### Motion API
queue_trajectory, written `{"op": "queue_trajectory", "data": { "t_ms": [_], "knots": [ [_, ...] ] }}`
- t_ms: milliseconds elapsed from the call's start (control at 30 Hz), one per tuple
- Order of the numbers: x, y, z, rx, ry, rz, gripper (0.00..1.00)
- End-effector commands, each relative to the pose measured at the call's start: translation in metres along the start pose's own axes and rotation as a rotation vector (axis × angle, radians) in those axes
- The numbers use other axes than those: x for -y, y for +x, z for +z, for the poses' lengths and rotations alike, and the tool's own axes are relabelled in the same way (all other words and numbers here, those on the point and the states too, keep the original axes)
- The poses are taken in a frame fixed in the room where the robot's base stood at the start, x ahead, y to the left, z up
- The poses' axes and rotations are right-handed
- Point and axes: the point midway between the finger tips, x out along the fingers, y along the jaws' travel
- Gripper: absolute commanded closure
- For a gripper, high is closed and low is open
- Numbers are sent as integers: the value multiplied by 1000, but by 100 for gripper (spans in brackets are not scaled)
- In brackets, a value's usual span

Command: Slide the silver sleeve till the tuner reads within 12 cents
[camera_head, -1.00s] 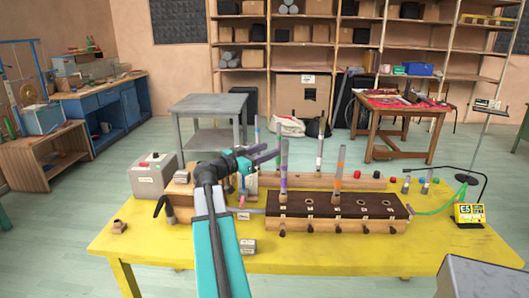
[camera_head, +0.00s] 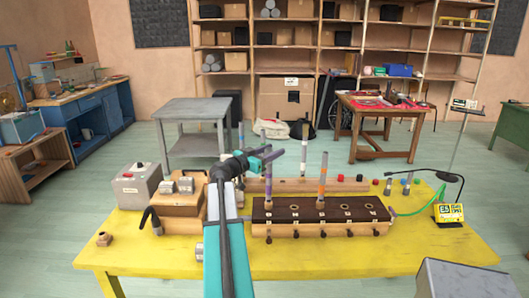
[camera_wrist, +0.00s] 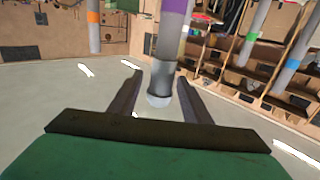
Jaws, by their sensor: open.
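The purple-banded pipe (camera_head: 268,186) stands upright in the dark-topped wooden chest (camera_head: 345,229). My gripper (camera_head: 272,156) is at this pipe's upper end. In the wrist view the pipe (camera_wrist: 172,25) shows its purple band, and the silver sleeve (camera_wrist: 162,78) on its end lies between the fingers of my gripper (camera_wrist: 158,84). The fingers are open, with a visible gap on the left side; contact on the right is unclear. The yellow tuner (camera_head: 449,214) stands at the table's right; its display is too small to read surely.
An orange-banded pipe (camera_head: 322,182) stands close to the right on the chest. More pipes stand behind. A wooden box (camera_head: 181,213) and a grey box (camera_head: 137,186) stand left. A green hose (camera_head: 424,211) runs right. The yellow table's (camera_head: 340,262) front is mostly clear.

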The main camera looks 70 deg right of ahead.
Motion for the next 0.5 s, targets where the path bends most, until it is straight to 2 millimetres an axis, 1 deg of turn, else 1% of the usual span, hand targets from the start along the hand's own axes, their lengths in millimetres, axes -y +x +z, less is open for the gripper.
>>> {"op": "queue_trajectory", "data": {
  "t_ms": [33,200,500],
  "knots": [
    [1,7,-2,0,-1,1,56],
    [0,19,0,0,-1,1,56],
    [1,23,1,0,0,-1,56]
  ]
}}
